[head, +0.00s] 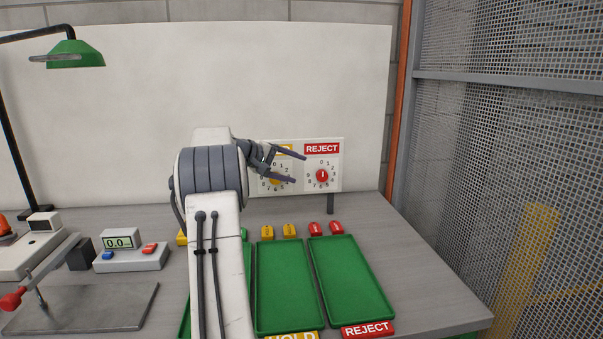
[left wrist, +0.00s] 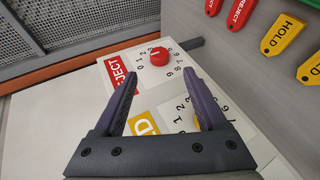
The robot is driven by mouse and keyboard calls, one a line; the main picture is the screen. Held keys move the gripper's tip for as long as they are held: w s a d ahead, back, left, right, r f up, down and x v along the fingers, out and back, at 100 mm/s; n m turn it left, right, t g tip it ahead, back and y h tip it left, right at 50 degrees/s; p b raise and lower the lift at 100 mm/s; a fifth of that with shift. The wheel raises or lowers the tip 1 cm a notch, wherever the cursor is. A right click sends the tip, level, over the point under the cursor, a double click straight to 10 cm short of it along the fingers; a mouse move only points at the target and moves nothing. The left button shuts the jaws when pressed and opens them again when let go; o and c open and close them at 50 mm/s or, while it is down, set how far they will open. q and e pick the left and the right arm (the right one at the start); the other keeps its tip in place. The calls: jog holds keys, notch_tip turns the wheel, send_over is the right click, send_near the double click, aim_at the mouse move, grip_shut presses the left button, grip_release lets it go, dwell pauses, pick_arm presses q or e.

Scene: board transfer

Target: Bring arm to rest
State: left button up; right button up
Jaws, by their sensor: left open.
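My left arm (head: 217,260) rises from the bottom of the head view and bends right toward a white dial panel. My left gripper (head: 301,168) is open and empty, in front of the panel near the yellow HOLD dial. In the left wrist view its two fingers (left wrist: 157,100) stand apart with nothing between them but the panel behind. The red REJECT dial (head: 322,175) shows its pointer up near 0; its red knob (left wrist: 159,56) also shows in the left wrist view. The HOLD dial (head: 275,181) is partly hidden by the gripper. My right gripper is not in view.
Green trays labelled HOLD (head: 291,336) and REJECT (head: 368,330) lie on the grey table, with yellow tags (head: 290,231) and red tags (head: 336,227) behind them. A digital meter (head: 130,258), a metal plate and a green lamp (head: 75,54) stand left. A mesh fence (head: 510,150) is right.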

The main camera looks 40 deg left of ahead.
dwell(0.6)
pick_arm(q)
jog(key=w+d+f+m+g+h+p, duration=0.1)
jog(key=w+d+m+g, duration=0.1)
jog(key=d, duration=0.9)
jog(key=w+d+m+g+h+p, duration=0.1)
jog(key=d+m+g+p, duration=0.15)
jog(key=d, duration=0.95)
jog(key=s+d+f+m+g+p, duration=0.1)
jog(key=s+d+m+g, duration=0.15)
jog(key=d, duration=0.65)
jog(key=s+d+f+m+g, duration=0.15)
jog(key=s+d, duration=0.25)
jog(key=d, duration=0.4)
jog(key=s+d+m+g+p, duration=0.2)
jog(key=s+d+m, duration=0.2)
jog(key=s+d, duration=0.5)
jog(key=s+d+f+m+g+y+p, duration=0.1)
jog(key=s+m, duration=0.3)
jog(key=s, duration=0.7)
jog(key=s+d+f+m+g+y+p, duration=0.1)
jog(key=s+f+m+y, duration=0.2)
jog(key=s, duration=0.7)
jog(key=shift+s+d+f+m+p, duration=0.3)
jog(key=shift+s+d+f+m, duration=0.05)
jog(key=shift+m, duration=0.4)
